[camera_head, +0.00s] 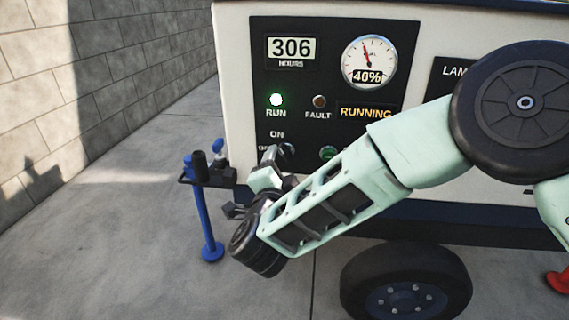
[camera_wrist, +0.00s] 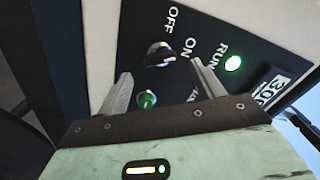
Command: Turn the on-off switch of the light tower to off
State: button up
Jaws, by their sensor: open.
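The light tower (camera_head: 232,60) is a white trailer unit with a black control panel (camera_head: 335,35). In the head view the switch (camera_head: 288,150) is partly hidden behind my gripper (camera_head: 273,153). In the wrist view my gripper (camera_wrist: 160,70) is open and empty, its fingers apart on either side of the switch area. I cannot tell whether either finger touches the knob. The RUN lamp (camera_head: 276,100) glows green and a sign reads RUNNING.
A green button (camera_wrist: 147,99) sits close to the switch. A gauge (camera_head: 369,62) reads 40%. A blue jack post (camera_head: 205,215) stands left of the trailer, and a wheel (camera_head: 405,285) is below. Concrete floor lies open at left, beside a block wall (camera_head: 110,70).

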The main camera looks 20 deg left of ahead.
aim_at(285, 156)
jog(key=b+x, duration=0.1)
jog(key=x, duration=0.3)
jog(key=shift+w+a, duration=0.15)
jog(key=shift+w, duration=0.25)
jog(key=c, duration=1)
